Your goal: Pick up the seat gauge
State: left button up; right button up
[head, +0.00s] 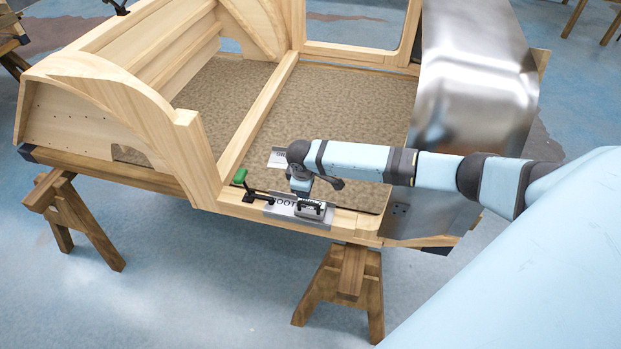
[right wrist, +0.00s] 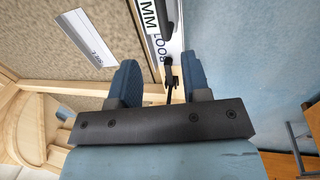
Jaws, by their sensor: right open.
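A small flat metal gauge plate (head: 277,158) with a pale label lies on the tan carpet, just behind the front sill; its lettering is too small to read surely. It also shows in the right wrist view (right wrist: 85,38), left of the fingers. My right gripper (head: 301,190) points down over the sill, near the lettered plate. Its jaws (right wrist: 166,77) are open, with a thin black part showing between them. My left gripper is out of view.
A green-handled clamp (head: 240,177) stands on the sill (head: 345,222), left of my right gripper. The wooden frame has a curved side panel (head: 120,95) at left and a shiny metal panel (head: 475,75) at right. Sawhorses (head: 347,285) support it.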

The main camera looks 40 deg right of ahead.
aim_at(306, 202)
jog(key=f+b, duration=0.2)
jog(key=f, duration=0.1)
jog(key=f+b, duration=0.1)
jog(key=f, duration=0.1)
jog(key=shift+w+d, duration=0.25)
jog(key=shift+w, duration=0.15)
jog(key=shift+f+b, duration=0.25)
jog(key=shift+b, duration=0.25)
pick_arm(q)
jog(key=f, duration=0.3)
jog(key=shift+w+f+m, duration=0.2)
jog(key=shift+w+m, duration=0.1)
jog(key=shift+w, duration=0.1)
pick_arm(e)
jog(key=f+b, duration=0.1)
jog(key=b, duration=0.1)
jog(key=f+b, duration=0.4)
jog(key=b, duration=0.1)
jog(key=shift+w+d+f, duration=0.15)
jog(key=shift+w+d, duration=0.1)
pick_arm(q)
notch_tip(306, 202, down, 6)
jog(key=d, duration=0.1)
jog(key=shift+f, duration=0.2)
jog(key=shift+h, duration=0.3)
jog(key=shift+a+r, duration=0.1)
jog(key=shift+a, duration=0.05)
pick_arm(e)
grip_shut()
